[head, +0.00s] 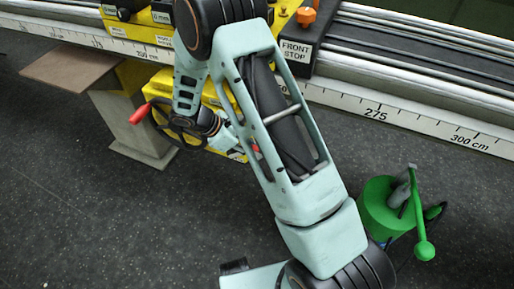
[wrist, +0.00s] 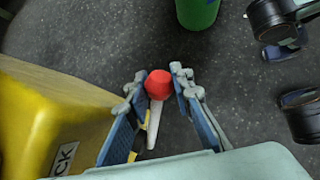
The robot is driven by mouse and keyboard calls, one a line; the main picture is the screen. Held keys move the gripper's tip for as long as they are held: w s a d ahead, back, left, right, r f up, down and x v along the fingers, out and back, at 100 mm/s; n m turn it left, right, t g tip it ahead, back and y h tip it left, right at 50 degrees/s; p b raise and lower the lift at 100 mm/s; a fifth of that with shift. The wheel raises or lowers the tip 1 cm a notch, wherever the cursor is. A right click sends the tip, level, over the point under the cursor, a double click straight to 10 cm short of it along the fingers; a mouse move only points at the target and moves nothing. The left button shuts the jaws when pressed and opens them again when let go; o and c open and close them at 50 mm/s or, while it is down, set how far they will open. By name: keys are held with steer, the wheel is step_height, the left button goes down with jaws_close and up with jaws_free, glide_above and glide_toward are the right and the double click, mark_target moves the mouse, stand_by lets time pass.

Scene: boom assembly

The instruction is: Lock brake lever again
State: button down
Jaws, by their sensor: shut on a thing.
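The brake lever has a round red knob (wrist: 158,84) on a pale, slim shaft (wrist: 154,124). It stands beside the yellow housing (wrist: 45,115), whose label shows only the letters "CK". My gripper (wrist: 159,76) has its two fingers on either side of the red knob and is shut on it. In the head view, my gripper (head: 238,138) is mostly hidden behind my arm, in front of the yellow housing (head: 207,97). A small bit of red (head: 256,147) shows by the fingertips. The lever's base is hidden.
A handwheel with a red handle (head: 140,113) is left of my gripper. A "FRONT STOP" block (head: 296,50) sits on the rail above a centimetre scale (head: 400,122). A green cylinder (head: 380,207) stands at the right; the wrist view shows a green cylinder (wrist: 197,12) too. Dark floor lies bare at lower left.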

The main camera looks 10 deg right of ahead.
steer(key=shift+w+a+r+h, duration=0.2)
steer(key=shift+r+h, duration=0.1)
steer(key=c, duration=1.7)
jaws_free()
steer(key=shift+o, duration=0.2)
steer(key=shift+a+r, duration=0.35)
steer(key=v, duration=0.7)
